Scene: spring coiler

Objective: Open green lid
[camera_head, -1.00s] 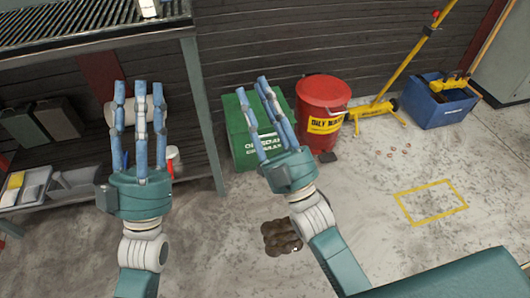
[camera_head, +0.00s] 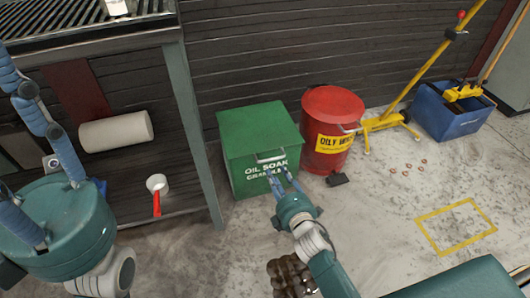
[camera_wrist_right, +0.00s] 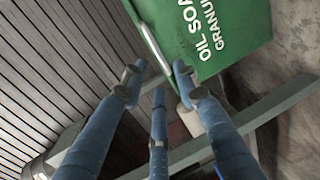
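The green bin (camera_head: 250,178), lettered "OIL SOAK", stands on the floor against the dark wall. Its green lid (camera_head: 255,125) lies shut on top, with a metal handle (camera_head: 271,155) at the front. The handle also shows in the right wrist view (camera_wrist_right: 153,45). My right gripper (camera_head: 282,178) is just in front of the bin, fingers pointing at the handle. In the wrist view its fingers (camera_wrist_right: 158,75) are spread, with the handle's end near the tips; contact cannot be told. My left gripper (camera_head: 40,150) is at the left edge, close to the camera, fingers apart and empty.
A red oily waste can (camera_head: 330,110) stands right beside the bin. A yellow stand (camera_head: 388,121) and blue bucket (camera_head: 443,115) are right. Open floor lies front right.

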